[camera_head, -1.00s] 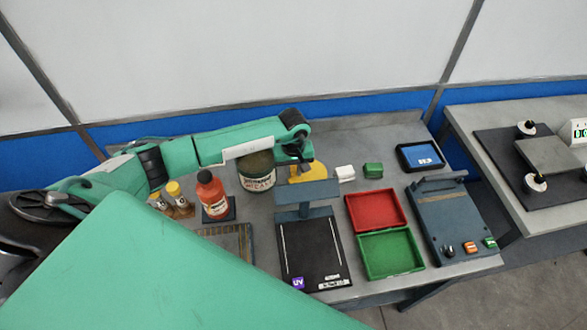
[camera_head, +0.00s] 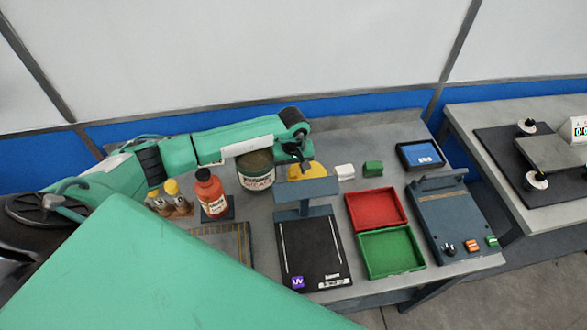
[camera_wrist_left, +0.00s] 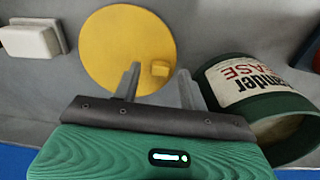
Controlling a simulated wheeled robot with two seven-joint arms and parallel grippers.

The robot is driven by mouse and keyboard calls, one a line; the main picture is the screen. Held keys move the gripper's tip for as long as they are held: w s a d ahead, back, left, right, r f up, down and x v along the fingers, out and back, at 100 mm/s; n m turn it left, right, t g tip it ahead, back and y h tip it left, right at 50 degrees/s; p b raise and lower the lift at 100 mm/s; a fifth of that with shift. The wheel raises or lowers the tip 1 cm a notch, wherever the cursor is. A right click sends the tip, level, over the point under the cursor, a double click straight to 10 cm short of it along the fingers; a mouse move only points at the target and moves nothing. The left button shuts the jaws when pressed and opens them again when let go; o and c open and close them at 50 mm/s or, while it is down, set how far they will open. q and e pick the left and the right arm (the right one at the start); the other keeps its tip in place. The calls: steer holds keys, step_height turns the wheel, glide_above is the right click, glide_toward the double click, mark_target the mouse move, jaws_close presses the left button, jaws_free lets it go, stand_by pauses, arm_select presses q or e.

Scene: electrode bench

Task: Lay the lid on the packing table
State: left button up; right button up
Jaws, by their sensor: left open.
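The lid is a flat yellow disc (camera_head: 319,171) with a small raised knob. It looks to lie flat on the grey packing table (camera_head: 345,136), beside the open green jar (camera_head: 256,173). In the left wrist view the lid (camera_wrist_left: 122,42) shows almost whole. My left gripper (camera_wrist_left: 158,86) is open there, its two fingers apart at the lid's near edge, with the knob just beyond the gap between them. Whether a finger touches the lid I cannot tell. In the head view the left gripper (camera_head: 304,166) partly hides the lid. My right gripper is not in view.
A black stand with a raised grey plate (camera_head: 307,188) is close in front of the lid. White (camera_head: 345,171) and green (camera_head: 373,168) blocks sit to its right. Red (camera_head: 376,208) and green (camera_head: 391,252) trays lie further right. An orange bottle (camera_head: 211,194) stands left of the jar.

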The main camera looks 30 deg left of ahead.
arm_select(q)
steer(key=shift+s+f, duration=0.45)
steer(key=shift+f, duration=0.2)
steer(key=shift+r, duration=0.15)
steer(key=shift+w+r+p, duration=0.15)
steer(key=shift+r+p, duration=0.45)
steer(key=shift+p, duration=0.5)
steer(key=shift+w+a+r+b, duration=0.1)
steer(key=shift+w+r+b, duration=0.15)
steer(key=shift+r+b, duration=0.55)
step_height(320, 180, up, 10)
steer(key=b, duration=0.3)
steer(key=shift+r, duration=0.25)
steer(key=shift+r, duration=0.1)
